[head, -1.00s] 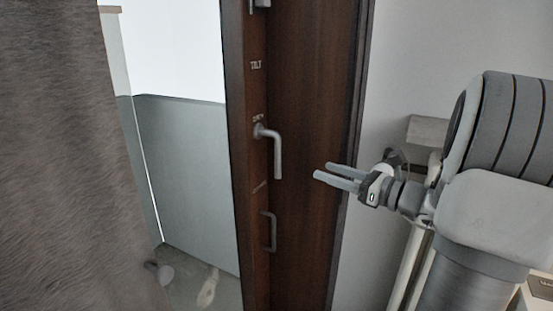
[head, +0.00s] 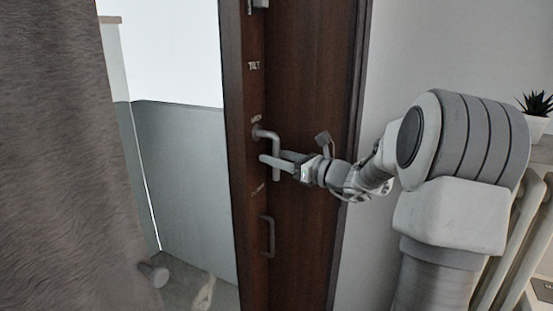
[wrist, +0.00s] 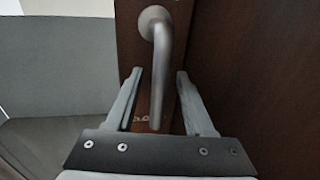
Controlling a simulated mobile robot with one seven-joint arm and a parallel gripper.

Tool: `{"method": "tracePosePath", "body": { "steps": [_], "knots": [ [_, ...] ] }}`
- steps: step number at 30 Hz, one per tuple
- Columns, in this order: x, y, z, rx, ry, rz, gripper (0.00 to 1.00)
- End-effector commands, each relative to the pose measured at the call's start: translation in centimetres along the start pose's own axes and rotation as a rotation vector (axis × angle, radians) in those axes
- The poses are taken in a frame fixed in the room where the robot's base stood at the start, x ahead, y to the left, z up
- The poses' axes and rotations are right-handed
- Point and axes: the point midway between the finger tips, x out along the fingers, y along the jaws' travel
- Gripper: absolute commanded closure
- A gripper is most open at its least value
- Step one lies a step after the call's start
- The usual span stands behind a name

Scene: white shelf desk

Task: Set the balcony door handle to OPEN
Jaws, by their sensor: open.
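The balcony door handle (head: 274,143) is a grey lever on the dark brown door frame, with its grip hanging straight down. Small labels stand on the frame by it: TILT (head: 254,66) above, one at the pivot and one below. My gripper (head: 270,160) is at the lower part of the lever. In the wrist view the open fingers (wrist: 158,100) stand to either side of the handle's grip (wrist: 160,75), with gaps on both sides. The handle's pivot is beyond the fingertips.
A fixed pull handle (head: 268,236) sits lower on the same door. A grey-brown curtain (head: 60,160) hangs at the left. A radiator (head: 515,235) and a potted plant (head: 538,110) are at the right.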

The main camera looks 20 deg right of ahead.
Motion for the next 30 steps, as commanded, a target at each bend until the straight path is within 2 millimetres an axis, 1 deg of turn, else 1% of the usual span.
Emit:
{"method": "tracePosePath", "body": {
  "steps": [5,6,8,12,14,30],
  "knots": [
    [-0.01,0.0,0.01,0.0,0.0,0.0,0.47],
    [-0.01,0.0,0.0,0.0,0.0,0.0,0.54],
    [-0.02,0.0,0.0,0.0,0.0,0.0,0.65],
    [-0.03,0.0,0.0,0.0,0.0,0.0,0.9],
    [-0.04,0.0,0.0,0.0,0.0,0.0,1.0],
    [-0.06,0.0,-0.01,-0.001,0.0,0.0,1.0]
  ]
}}
